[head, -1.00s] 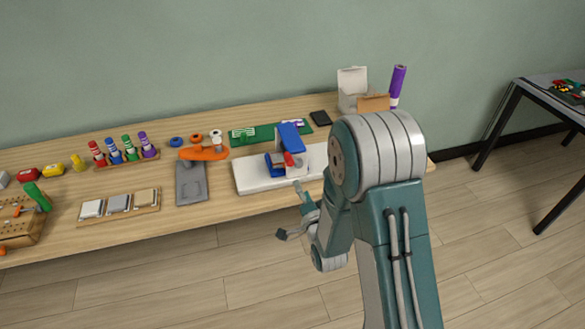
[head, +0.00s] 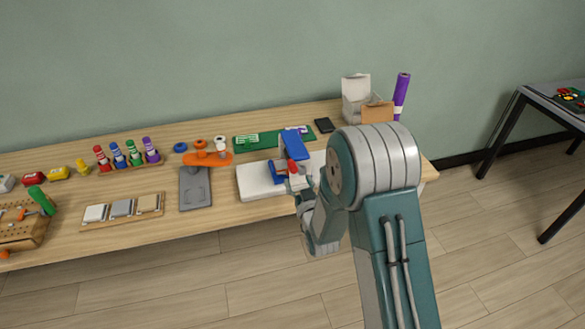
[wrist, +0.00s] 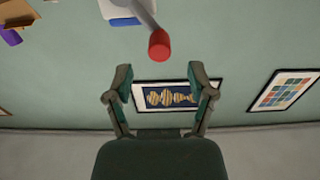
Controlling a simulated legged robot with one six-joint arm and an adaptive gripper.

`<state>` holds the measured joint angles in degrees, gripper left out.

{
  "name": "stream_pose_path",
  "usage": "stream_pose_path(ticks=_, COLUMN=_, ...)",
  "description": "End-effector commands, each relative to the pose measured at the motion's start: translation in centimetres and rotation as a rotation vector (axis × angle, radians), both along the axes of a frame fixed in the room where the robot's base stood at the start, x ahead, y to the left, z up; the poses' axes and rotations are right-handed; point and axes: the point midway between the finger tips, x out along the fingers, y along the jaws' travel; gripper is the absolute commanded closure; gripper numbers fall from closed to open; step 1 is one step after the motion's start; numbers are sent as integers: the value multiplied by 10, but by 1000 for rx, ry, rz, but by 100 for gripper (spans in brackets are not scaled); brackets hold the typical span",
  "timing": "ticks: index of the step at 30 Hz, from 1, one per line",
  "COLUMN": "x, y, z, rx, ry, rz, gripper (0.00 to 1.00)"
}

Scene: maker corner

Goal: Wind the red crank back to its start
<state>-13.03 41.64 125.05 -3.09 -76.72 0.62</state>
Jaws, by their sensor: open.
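The red crank handle (wrist: 159,45) shows in the wrist view at the end of a grey crank arm (wrist: 146,12), just beyond and above my open fingertips. In the head view the red handle (head: 292,167) is on the front of a blue and white device standing on a white base (head: 255,181). My gripper (wrist: 161,90) is open and empty, with the two fingers apart on either side below the handle. In the head view my gripper is close in front of the device and partly hidden by my arm.
Left of the device are a grey plate (head: 195,188), an orange holder (head: 206,159) and a green board (head: 262,140). A purple roll (head: 401,95) and white box (head: 356,98) stand behind my arm. Floor is clear in front of the table (head: 180,222).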

Motion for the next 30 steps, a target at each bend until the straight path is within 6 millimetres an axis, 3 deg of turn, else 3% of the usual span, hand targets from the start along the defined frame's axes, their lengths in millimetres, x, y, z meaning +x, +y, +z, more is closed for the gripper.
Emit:
stream_pose_path(ticks=9, x=50, y=14, z=0, rx=1, ry=-1, rz=0, gripper=29)
stream_pose_path(ticks=21, x=59, y=17, z=0, rx=2, ry=1, rz=0, gripper=29)
stream_pose_path(ticks=23, x=59, y=17, z=0, rx=2, ry=1, rz=0, gripper=52)
stream_pose_path(ticks=26, x=59, y=17, z=0, rx=2, ry=1, rz=0, gripper=96)
stream_pose_path(ticks=30, x=60, y=17, z=0, rx=2, ry=0, rz=0, gripper=100)
